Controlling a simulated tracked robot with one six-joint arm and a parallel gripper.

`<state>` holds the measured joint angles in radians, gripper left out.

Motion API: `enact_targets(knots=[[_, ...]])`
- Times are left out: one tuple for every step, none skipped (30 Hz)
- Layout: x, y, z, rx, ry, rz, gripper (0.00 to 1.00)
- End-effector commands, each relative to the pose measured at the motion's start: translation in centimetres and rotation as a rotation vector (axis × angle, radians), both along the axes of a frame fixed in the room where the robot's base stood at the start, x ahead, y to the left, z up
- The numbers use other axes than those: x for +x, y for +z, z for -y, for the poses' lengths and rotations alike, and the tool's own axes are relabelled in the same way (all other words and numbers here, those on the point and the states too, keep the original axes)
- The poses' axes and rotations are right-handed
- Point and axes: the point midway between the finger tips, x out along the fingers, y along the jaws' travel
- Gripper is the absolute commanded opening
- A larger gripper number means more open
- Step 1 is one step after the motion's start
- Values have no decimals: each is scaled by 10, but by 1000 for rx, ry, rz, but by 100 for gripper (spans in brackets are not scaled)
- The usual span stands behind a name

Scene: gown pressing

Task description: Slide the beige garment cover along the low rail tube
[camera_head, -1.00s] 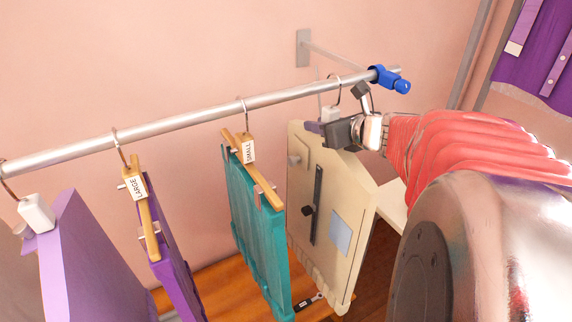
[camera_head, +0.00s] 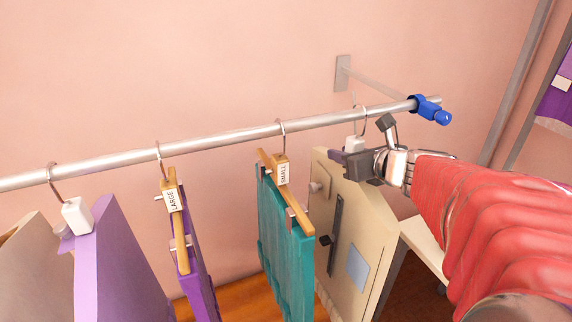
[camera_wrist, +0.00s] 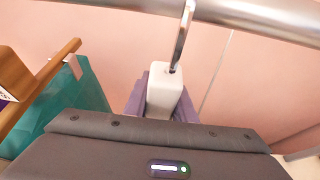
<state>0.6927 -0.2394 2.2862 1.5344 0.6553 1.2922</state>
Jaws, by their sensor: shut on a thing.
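The beige garment cover (camera_head: 346,228) hangs by a hook from the low rail tube (camera_head: 225,143), near the tube's right end. It has a dark vertical strip and a pale blue patch on its face. My gripper (camera_head: 348,160) is at the top of the cover, shut on its white hanger block (camera_head: 354,143) just below the hook. In the wrist view the white hanger block (camera_wrist: 164,92) sits between the purple-grey finger pads, with the hook rising to the rail tube (camera_wrist: 255,17). The lower edge of the cover is cut off in the head view.
A teal garment (camera_head: 283,240) on a SMALL wooden hanger (camera_head: 282,172) hangs close to the left of the cover. A purple one with a LARGE tag (camera_head: 171,201) and a lilac cover (camera_head: 112,255) hang further left. A blue clamp (camera_head: 429,109) caps the right end.

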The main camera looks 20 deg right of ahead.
Motion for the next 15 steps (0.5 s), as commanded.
enact_targets(knots=[[0, 2, -4, -1, 2, 3, 0], [1, 2, -6, -1, 3, 3, 0], [1, 2, -8, -1, 3, 3, 0], [0, 2, -10, -1, 3, 3, 0], [0, 2, -12, -1, 3, 3, 0], [0, 2, -14, -1, 2, 3, 0], [0, 2, -16, -1, 2, 3, 0], [0, 2, -18, -1, 2, 3, 0], [0, 2, -20, -1, 3, 3, 0], [0, 2, -22, -1, 3, 3, 0], [0, 2, -24, -1, 3, 3, 0], [0, 1, -26, -1, 3, 3, 0], [0, 2, -28, -1, 3, 3, 0], [0, 2, -29, -1, 3, 3, 0], [0, 2, -32, -1, 3, 3, 0]])
